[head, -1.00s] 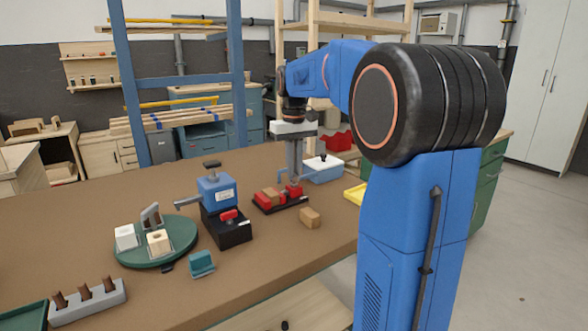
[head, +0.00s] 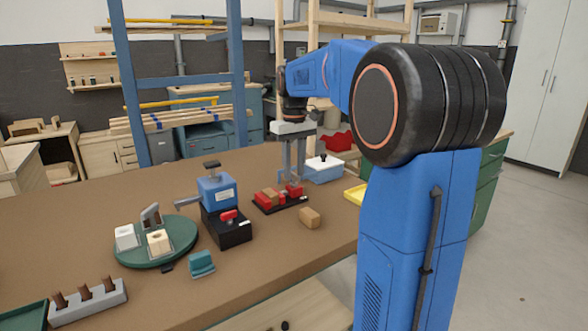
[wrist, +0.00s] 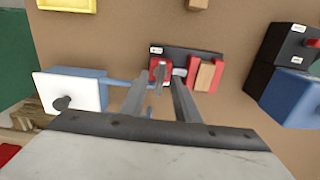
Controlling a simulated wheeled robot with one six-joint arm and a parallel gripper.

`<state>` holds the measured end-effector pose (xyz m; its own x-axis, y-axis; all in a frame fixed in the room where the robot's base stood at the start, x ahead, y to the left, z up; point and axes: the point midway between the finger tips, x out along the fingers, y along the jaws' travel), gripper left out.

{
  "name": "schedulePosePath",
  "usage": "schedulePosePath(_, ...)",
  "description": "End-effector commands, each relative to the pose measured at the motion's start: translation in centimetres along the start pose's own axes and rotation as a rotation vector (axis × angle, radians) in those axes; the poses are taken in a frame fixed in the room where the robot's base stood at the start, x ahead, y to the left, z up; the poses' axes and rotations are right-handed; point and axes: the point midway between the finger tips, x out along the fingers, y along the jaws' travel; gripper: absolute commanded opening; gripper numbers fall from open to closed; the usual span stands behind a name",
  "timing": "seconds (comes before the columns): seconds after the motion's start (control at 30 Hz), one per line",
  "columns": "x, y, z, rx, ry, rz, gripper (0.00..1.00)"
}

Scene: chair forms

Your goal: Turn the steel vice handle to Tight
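The vice has red jaws around a tan wooden block (wrist: 204,76) on a black base (head: 266,208). Its red end block (wrist: 153,75) carries the short steel handle (wrist: 160,72), seen in the wrist view. My gripper (wrist: 161,82) is open over that end, with one finger to each side of the handle and a gap on both sides. In the head view my gripper (head: 293,177) points down at the vice's far right end. The handle cannot be made out there. Small white labels lie on the base, but their words are too small to read.
A blue box with a white top (head: 322,168) stands close behind the vice. A blue and black device with a lever (head: 218,192) stands to its left, and a loose wooden block (head: 310,218) lies in front. A yellow tray (head: 355,194) is at the right edge.

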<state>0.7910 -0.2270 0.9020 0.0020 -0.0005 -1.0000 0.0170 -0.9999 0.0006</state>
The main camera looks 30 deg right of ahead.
Motion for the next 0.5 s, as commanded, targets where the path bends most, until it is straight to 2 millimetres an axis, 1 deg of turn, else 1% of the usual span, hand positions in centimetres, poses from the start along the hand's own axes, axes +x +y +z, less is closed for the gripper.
schedulePosePath(0.27, -0.1, 0.0, 0.0, 0.000, -0.001, 0.000, 0.28)
schedulePosePath(0.37, -0.7, 0.0, 0.0, 0.000, -0.001, 0.000, 0.28)
schedulePosePath(0.47, -2.0, 0.0, -0.1, 0.000, 0.001, 0.000, 0.28)
schedulePosePath(0.5, -2.7, 0.0, 0.0, 0.000, 0.001, 0.000, 0.28)
